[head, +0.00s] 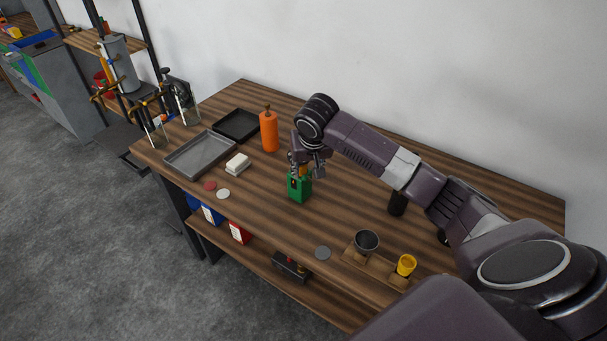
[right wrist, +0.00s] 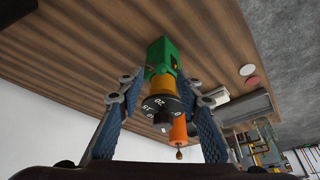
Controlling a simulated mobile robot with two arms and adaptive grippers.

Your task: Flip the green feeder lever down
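The green feeder (head: 299,187) stands upright on the wooden workbench, near its middle. It is a green block with a yellow-orange upper part. In the right wrist view the green block (right wrist: 160,52) shows with a black numbered dial (right wrist: 162,104) on that upper part. I cannot clearly make out the lever. My right gripper (head: 307,171) is over the top of the feeder. In the right wrist view its two blue fingers are spread apart, one on each side of the dial, with gaps visible. My left gripper is not in view.
An orange bottle (head: 269,132) stands behind and left of the feeder. A grey tray (head: 201,171), a black tray (head: 257,124) and a white block (head: 237,163) lie further left. A grey cup (head: 367,242) and a yellow cup (head: 405,265) are at the front right.

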